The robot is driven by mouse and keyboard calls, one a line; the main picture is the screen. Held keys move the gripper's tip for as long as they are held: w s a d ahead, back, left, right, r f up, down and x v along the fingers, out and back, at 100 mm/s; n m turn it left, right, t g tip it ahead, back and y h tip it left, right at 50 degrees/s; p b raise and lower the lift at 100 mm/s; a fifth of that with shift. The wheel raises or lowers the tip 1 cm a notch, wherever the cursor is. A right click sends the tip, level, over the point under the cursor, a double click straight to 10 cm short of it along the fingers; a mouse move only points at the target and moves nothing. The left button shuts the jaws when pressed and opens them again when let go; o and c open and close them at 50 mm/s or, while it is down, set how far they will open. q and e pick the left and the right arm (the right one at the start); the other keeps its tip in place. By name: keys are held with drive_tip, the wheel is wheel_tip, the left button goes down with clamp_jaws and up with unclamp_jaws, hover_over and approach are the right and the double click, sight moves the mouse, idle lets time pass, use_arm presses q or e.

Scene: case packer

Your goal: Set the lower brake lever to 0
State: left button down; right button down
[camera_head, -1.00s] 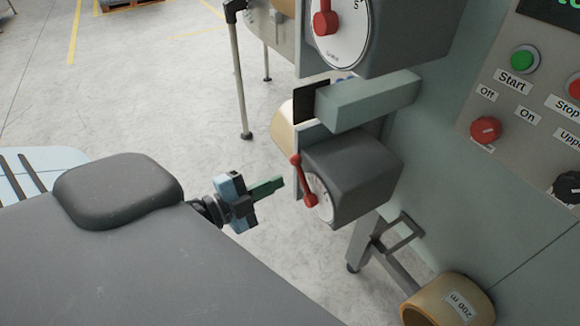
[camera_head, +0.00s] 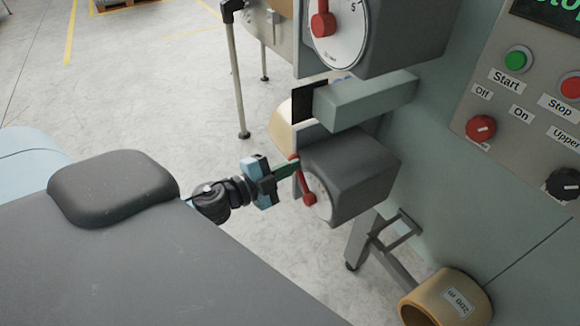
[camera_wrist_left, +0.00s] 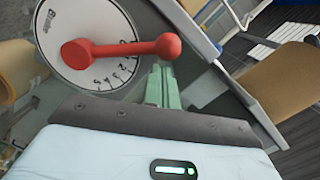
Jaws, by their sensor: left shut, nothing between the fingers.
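The lower brake lever (camera_head: 303,180) is a red arm with a ball end on a white dial (camera_head: 321,196). The dial sits on the front of a dark grey box (camera_head: 355,172). My left gripper (camera_head: 297,166) is shut and empty, its green fingertips at the lever's ball end. In the left wrist view the lever (camera_wrist_left: 125,48) lies across the dial (camera_wrist_left: 88,40), its ball close above the fingertips (camera_wrist_left: 161,72). I cannot tell if they touch. Numbers show on the dial beside the lever, but the exact setting is unclear. My right gripper is not in view.
An upper dial (camera_head: 340,35) with a red lever is above, on another grey box. A pale green beam (camera_head: 368,100) juts out between the boxes. A control panel (camera_head: 530,110) is at the right. A tape roll (camera_head: 445,300) sits below right. Open floor lies left.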

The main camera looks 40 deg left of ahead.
use_arm(q)
drive_tip(key=shift+a, duration=0.1)
drive_tip(key=shift+w+a+f, duration=0.3)
drive_tip(key=shift+a+f, duration=0.05)
drive_tip(key=shift+a, duration=0.1)
drive_tip(key=shift+r, duration=0.1)
